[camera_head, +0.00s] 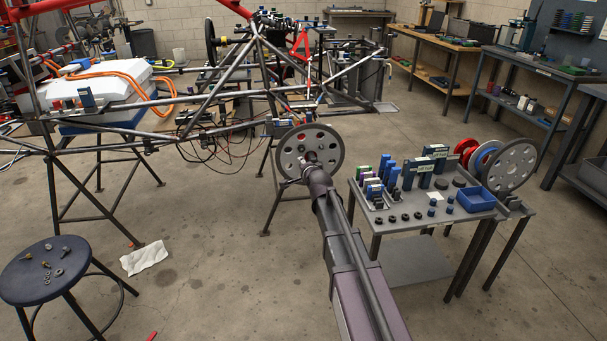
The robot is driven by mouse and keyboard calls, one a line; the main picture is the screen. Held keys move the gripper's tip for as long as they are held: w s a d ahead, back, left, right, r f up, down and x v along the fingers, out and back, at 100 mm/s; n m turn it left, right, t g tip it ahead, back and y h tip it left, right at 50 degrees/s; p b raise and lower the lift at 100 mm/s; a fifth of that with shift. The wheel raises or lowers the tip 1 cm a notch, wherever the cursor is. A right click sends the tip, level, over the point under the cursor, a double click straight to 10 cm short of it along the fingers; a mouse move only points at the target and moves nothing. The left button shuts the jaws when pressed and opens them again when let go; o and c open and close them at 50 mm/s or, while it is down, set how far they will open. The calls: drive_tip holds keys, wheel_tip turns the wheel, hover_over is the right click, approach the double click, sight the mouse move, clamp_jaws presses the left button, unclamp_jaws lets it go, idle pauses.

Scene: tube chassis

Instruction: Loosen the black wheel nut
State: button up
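A grey wheel disc (326,140) with round holes stands upright at the near corner of the tube chassis (215,88). My arm reaches up from the bottom of the picture to the wheel. My gripper (311,161) is at the wheel's hub, in front of its centre. Something dark shows at the hub around the gripper tip, but I cannot make out the black wheel nut as a separate thing. The gripper is too small and seen from behind, so whether its fingers are open or shut on anything does not show.
A grey cart (409,226) with boxes, small black rings, a blue bin (475,199) and spare discs (510,166) stands close right of my arm. A round stool (25,285) with loose hardware stands at lower left. A white cloth (144,258) lies on the floor.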

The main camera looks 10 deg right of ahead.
sight(302, 151)
drive_tip(key=shift+w+d+f+m+t+h+b, duration=0.15)
drive_tip(key=shift+w+d+m+t+h+b, duration=0.1)
drive_tip(key=shift+w+m+t+b, duration=0.45)
drive_tip(key=shift+w+d+f+m+t+h+b, duration=0.15)
drive_tip(key=shift+w+d+m+t+b, duration=0.25)
drive_tip(key=shift+w+m+b, duration=0.6)
drive_tip(key=shift+w+d+f+m+t+h+b, duration=0.2)
drive_tip(key=shift+w+m+t+b, duration=0.4)
drive_tip(key=shift+w, duration=0.45)
drive_tip(key=shift+w+r, duration=0.1)
drive_tip(key=shift+w, duration=0.05)
drive_tip(key=shift+w, duration=3.3)
drive_tip(key=m, duration=0.5)
drive_tip(key=shift+m, duration=0.4)
